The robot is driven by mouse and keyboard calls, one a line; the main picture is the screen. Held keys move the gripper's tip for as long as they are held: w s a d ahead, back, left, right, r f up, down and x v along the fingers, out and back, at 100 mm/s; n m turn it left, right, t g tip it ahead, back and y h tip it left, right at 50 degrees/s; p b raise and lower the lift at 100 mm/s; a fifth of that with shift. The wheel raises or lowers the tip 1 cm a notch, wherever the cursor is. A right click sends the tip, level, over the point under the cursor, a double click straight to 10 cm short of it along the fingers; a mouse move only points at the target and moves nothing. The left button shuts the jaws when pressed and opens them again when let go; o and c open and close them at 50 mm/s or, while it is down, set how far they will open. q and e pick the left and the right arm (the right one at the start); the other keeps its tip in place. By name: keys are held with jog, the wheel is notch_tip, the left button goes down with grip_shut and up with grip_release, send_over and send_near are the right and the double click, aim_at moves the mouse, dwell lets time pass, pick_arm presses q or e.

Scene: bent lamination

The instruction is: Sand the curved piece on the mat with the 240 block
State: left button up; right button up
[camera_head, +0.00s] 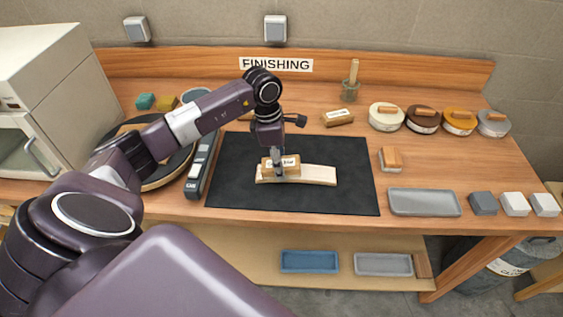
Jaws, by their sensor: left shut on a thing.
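The curved piece (318,176) is pale wood and lies on the black mat (345,155) in the middle of the bench. My left gripper (278,164) points down over the mat and is shut on a tan sanding block (293,170) with a white label. The label is too small to read for sure. The block is at the left part of the curved piece and appears to rest on its top. The gripper hides part of the block and of the piece's left end. My right gripper is not in view.
A similar labelled block (338,117) lies behind the mat. An orange-topped block (390,158) sits right of it. Several round tins (387,117) line the back right. A grey tray (424,202) stands front right. A long grey tool (199,168) lies along the mat's left edge.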

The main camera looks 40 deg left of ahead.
pick_arm(q)
notch_tip(320, 180, up, 4)
jog(key=shift+w+d+f+p, duration=0.15)
jog(key=shift+f+p, duration=0.1)
jog(key=shift+p, duration=0.4)
jog(key=r, duration=0.1)
jog(key=r+p, duration=0.2)
jog(key=shift+s+a+r, duration=0.3)
jog(key=shift+a+r, duration=0.05)
jog(key=shift+r, duration=0.05)
jog(key=shift+w+d+r, duration=0.15)
jog(key=shift+d+r, duration=0.05)
jog(key=shift+r, duration=0.4)
jog(key=shift+w, duration=0.1)
